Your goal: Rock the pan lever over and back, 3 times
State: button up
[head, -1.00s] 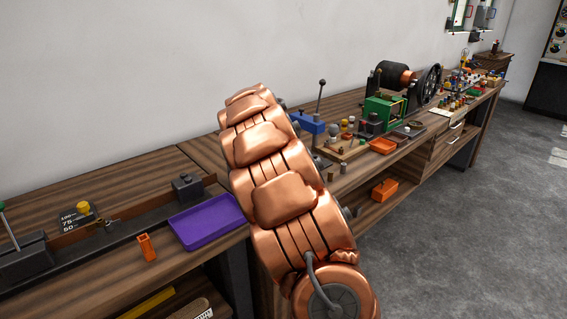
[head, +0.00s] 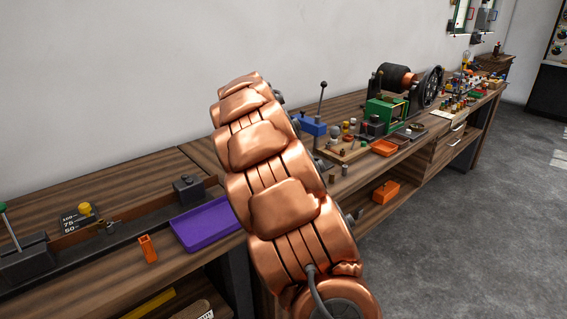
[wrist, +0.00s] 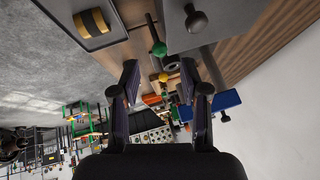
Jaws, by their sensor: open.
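A dark ball-topped lever (head: 322,98) stands tilted slightly right on a blue block (head: 308,124), on the bench just right of my arm in the head view. In the wrist view a blue block (wrist: 226,98) shows beyond the right finger, with a dark knob (wrist: 224,116) by it. Another lever with a green knob (head: 3,207) stands at the far left; I cannot tell for certain which is the pan lever. My gripper (wrist: 160,76) is open with nothing between its fingers; in the head view my arm hides it.
A purple tray (head: 203,228) and an orange holder (head: 148,248) lie on the near bench. A green-framed machine (head: 385,112), an orange tray (head: 384,147) and several small parts crowd the bench to the right. The floor at right is clear.

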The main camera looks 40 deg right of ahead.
jog(key=v, duration=0.7)
jog(key=shift+a+r, duration=0.15)
jog(key=shift+a, duration=0.05)
jog(key=shift+c, duration=0.3)
